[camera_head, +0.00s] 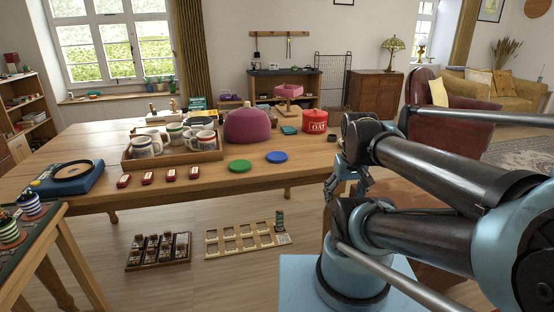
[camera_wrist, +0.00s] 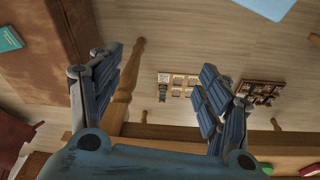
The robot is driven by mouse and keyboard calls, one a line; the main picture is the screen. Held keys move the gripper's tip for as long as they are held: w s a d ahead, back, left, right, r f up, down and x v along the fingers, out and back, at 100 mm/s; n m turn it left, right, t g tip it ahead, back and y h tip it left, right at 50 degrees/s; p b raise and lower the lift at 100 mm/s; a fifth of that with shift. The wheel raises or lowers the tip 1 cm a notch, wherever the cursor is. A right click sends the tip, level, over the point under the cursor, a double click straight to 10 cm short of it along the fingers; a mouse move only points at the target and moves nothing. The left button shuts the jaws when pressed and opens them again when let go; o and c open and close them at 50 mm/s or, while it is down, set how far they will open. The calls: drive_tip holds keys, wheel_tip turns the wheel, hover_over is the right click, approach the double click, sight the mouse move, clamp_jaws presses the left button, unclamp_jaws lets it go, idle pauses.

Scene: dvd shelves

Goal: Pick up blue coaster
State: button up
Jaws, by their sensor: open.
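The blue coaster (camera_head: 277,156) lies flat near the front edge of the wooden table (camera_head: 210,182). A green coaster (camera_head: 240,165) lies just to its left, apart from it. In the head view my arm is at the right, and its end is beside the table's right front corner, to the right of the blue coaster. In the wrist view my gripper (camera_wrist: 161,65) is open, with nothing between its fingers. I cannot make out the blue coaster in the wrist view.
Behind the coasters are a magenta dome-shaped object (camera_head: 247,127) and a red oat tin (camera_head: 314,121). A tray of mugs (camera_head: 173,160) and several small red boxes lie left. A table leg (camera_wrist: 125,95) shows beside my left finger. Two floor trays lie below the table.

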drive_tip(key=shift+o, duration=1.4)
drive_tip(key=w+a+r+n, duration=0.3)
drive_tip(key=w+r+n, duration=0.3)
drive_tip(key=w+r, duration=0.1)
drive_tip(key=shift+w+r+n+g, duration=0.2)
drive_tip(key=shift+r+n+g, duration=0.1)
wheel_tip(320, 180, up, 8)
drive_tip(key=r+n+g, duration=0.1)
drive_tip(key=n+g, duration=0.1)
drive_tip(key=n, duration=1.8)
hover_over(276, 155)
drive_tip(key=f, duration=1.7)
drive_tip(key=shift+s, duration=0.25)
drive_tip(key=shift+r, duration=0.1)
drive_tip(key=c, duration=1.1)
